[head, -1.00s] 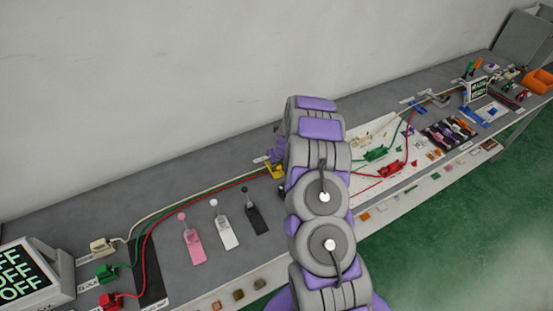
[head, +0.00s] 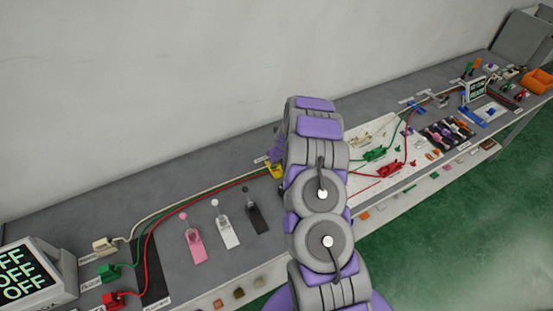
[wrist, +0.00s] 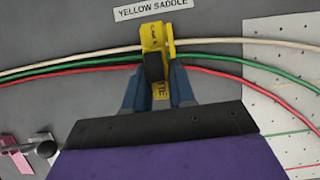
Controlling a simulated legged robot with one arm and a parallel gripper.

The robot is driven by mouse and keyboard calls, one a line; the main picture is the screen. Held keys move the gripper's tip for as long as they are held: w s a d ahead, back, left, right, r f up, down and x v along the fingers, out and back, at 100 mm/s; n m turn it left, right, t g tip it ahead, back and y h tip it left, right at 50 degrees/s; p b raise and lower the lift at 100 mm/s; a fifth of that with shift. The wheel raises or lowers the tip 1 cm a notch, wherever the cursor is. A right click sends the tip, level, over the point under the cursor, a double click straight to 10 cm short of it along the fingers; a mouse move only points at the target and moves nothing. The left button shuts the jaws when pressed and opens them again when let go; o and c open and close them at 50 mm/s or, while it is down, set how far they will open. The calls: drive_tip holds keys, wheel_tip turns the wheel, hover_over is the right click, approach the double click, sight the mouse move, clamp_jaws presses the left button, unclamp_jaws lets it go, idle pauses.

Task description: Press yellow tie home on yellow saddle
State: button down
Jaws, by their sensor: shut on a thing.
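The yellow saddle (wrist: 153,36) stands on the grey bench under a label reading "YELLOW SADDLE" in the wrist view. White, green and red cables run across the bench to it and on past its right side. My gripper (wrist: 159,82) is at the saddle, its blue fingers closed around a dark block and a yellow piece with lettering, which appears to be the yellow tie (wrist: 160,91). The fingers hide much of the tie, and I cannot tell how deep it sits. In the head view, a yellow part of the saddle (head: 273,170) shows beside my arm.
Pink, white and black levers (head: 228,235) stand left of my arm. A white pegboard (head: 366,140) with green and red fixtures lies to the right. A screen (head: 28,272) is at the far left. The wall runs behind the bench.

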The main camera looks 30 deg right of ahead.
drive_tip(key=shift+f, duration=0.9)
idle(0.5)
drive_tip(key=shift+f, duration=0.35)
drive_tip(key=shift+a+f, duration=0.1)
drive_tip(key=shift+f, duration=0.35)
drive_tip(key=shift+f, duration=0.35)
idle(0.4)
drive_tip(key=c, duration=0.9)
unclamp_jaws()
drive_tip(key=shift+o, duration=0.6)
drive_tip(key=o, duration=0.4)
